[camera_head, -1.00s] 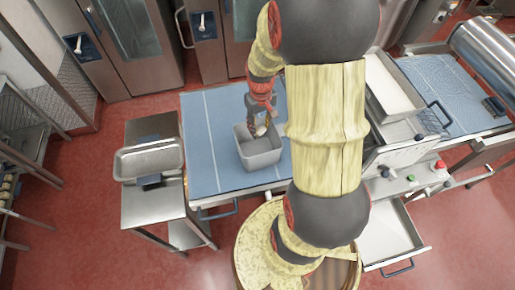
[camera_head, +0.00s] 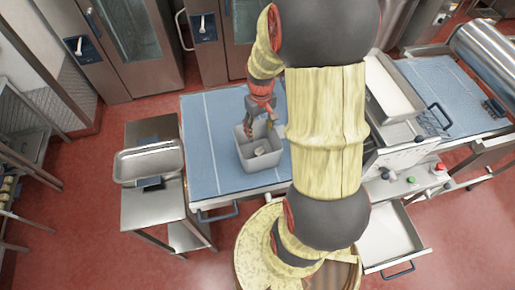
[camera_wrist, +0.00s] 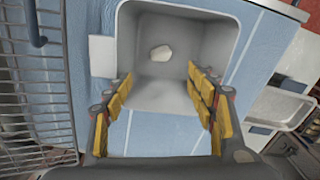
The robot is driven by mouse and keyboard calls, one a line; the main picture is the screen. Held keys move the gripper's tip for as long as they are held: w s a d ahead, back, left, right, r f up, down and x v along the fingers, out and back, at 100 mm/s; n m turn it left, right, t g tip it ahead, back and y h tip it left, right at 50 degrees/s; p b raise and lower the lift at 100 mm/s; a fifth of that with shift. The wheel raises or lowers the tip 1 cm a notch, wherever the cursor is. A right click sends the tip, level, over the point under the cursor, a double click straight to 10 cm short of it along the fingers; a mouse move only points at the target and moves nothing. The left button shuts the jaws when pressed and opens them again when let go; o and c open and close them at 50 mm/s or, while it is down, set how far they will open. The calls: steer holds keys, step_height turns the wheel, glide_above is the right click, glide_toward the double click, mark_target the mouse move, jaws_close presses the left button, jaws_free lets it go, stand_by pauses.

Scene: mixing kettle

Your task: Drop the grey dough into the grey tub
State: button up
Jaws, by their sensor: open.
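The grey tub (camera_head: 262,158) stands on the blue table, and it fills the upper middle of the wrist view (camera_wrist: 135,45). The grey dough (camera_head: 260,151) lies inside the tub; the wrist view shows it as a small pale lump (camera_wrist: 161,53) on the tub's inside. My gripper (camera_head: 262,128) is over the tub, pointing down. In the wrist view my gripper (camera_wrist: 160,95) has its yellow-padded fingers wide apart with nothing between them. The dough is apart from the fingers.
The blue table (camera_head: 204,130) has bare room left of the tub. A steel stand with a metal tray (camera_head: 148,160) is at the left. A machine with an open drawer (camera_head: 398,238) is at the right. A round wooden-rimmed container (camera_head: 252,240) is at the front.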

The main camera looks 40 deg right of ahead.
step_height(320, 180, up, 12)
stand_by(0.5)
steer(key=shift+f, duration=0.1)
